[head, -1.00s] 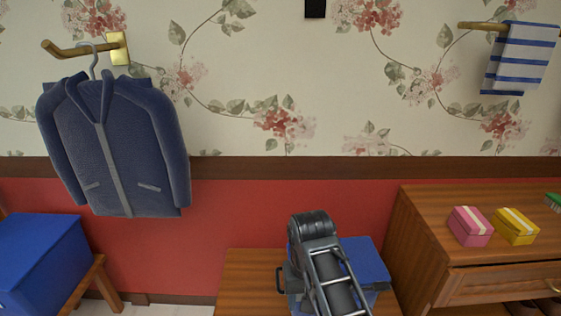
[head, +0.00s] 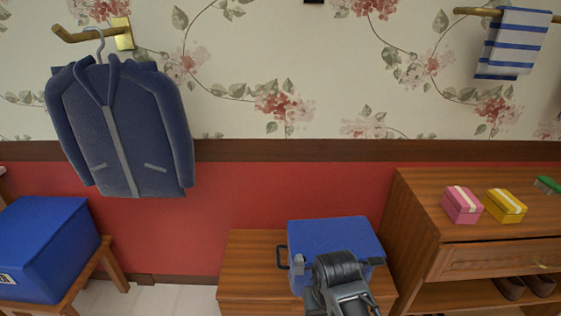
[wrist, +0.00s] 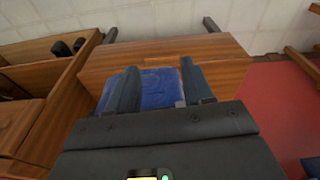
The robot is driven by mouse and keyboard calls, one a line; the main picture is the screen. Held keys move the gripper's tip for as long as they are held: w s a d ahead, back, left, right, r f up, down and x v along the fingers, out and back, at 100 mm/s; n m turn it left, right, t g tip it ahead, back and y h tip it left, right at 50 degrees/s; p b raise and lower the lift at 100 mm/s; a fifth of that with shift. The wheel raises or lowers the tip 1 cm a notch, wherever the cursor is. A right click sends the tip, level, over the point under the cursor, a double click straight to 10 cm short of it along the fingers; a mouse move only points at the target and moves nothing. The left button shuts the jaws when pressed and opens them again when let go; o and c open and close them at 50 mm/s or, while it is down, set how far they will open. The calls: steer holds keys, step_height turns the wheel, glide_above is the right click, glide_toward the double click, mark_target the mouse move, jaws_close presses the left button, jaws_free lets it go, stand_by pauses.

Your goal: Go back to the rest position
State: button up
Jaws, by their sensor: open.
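My arm (head: 338,280) shows in the head view, low in the middle, in front of a blue box with dark side handles (head: 335,238). The box sits on a low wooden bench (head: 245,275). In the wrist view my gripper (wrist: 159,72) has its two fingers spread well apart. The blue box (wrist: 158,88) shows between and beyond them; I cannot tell how far off it is. I see nothing held in the fingers. The fingertips cannot be made out in the head view.
A wooden cabinet (head: 420,225) stands right of the bench, with a pink box (head: 462,205) and a yellow box (head: 506,206) on top. A blue jacket (head: 125,125) and striped towel (head: 512,45) hang on the wall. Another blue box (head: 45,245) rests on a stool at left.

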steer(key=s+d+f+t, duration=0.3)
steer(key=s+d+f, duration=0.35)
steer(key=s, duration=0.45)
steer(key=s+d+r+t, duration=0.3)
steer(key=s+d, duration=0.1)
steer(key=s, duration=0.6)
steer(key=s+r+t, duration=0.3)
steer(key=s+r, duration=0.6)
steer(key=r, duration=0.4)
steer(key=s+d+r+m+t, duration=0.1)
steer(key=s+r+t, duration=0.3)
steer(key=s+r, duration=0.5)
step_height(320, 180, up, 4)
steer(key=shift+s+d+r, duration=0.15)
steer(key=shift+s+d, duration=0.1)
steer(key=shift+s, duration=0.1)
